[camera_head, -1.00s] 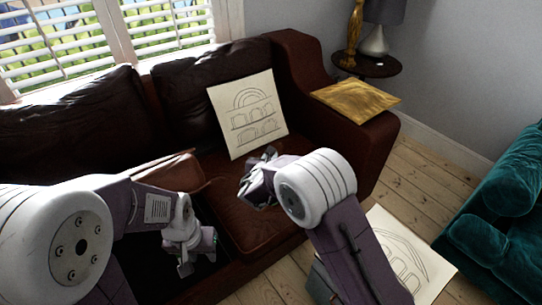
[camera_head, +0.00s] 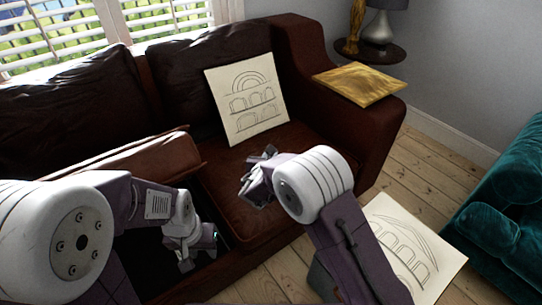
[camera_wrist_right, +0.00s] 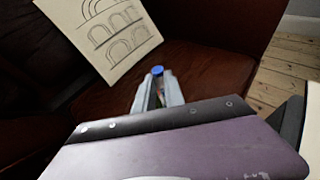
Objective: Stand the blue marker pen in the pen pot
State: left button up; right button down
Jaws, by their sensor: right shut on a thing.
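My right gripper (camera_head: 251,178) is held above the brown leather sofa seat. In the right wrist view it (camera_wrist_right: 157,92) is shut on a slim thing with a blue top, which looks like the blue marker pen (camera_wrist_right: 157,71). The blue end shows at the fingertips; the rest is mostly hidden between the fingers. My left gripper (camera_head: 190,255) hangs low at the left over a dark gap in the sofa front; its jaw gap is unclear. I see no pen pot in either view.
The brown sofa (camera_head: 262,212) fills the middle. A drawing sheet (camera_head: 246,98) leans on its backrest. A gold flat piece (camera_head: 359,84) lies on its arm. Another drawing (camera_head: 420,250) lies on the floorboards. A teal armchair (camera_head: 505,225) stands right; a round side table (camera_head: 372,52) stands behind.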

jog(key=c, duration=1.3)
grip_release()
jog(key=shift+c, duration=0.2)
jog(key=shift+r, duration=0.1)
jog(key=p+v, duration=0.2)
jog(key=v, duration=0.7)
jog(key=shift+p, duration=0.35)
jog(key=shift+d, duration=0.15)
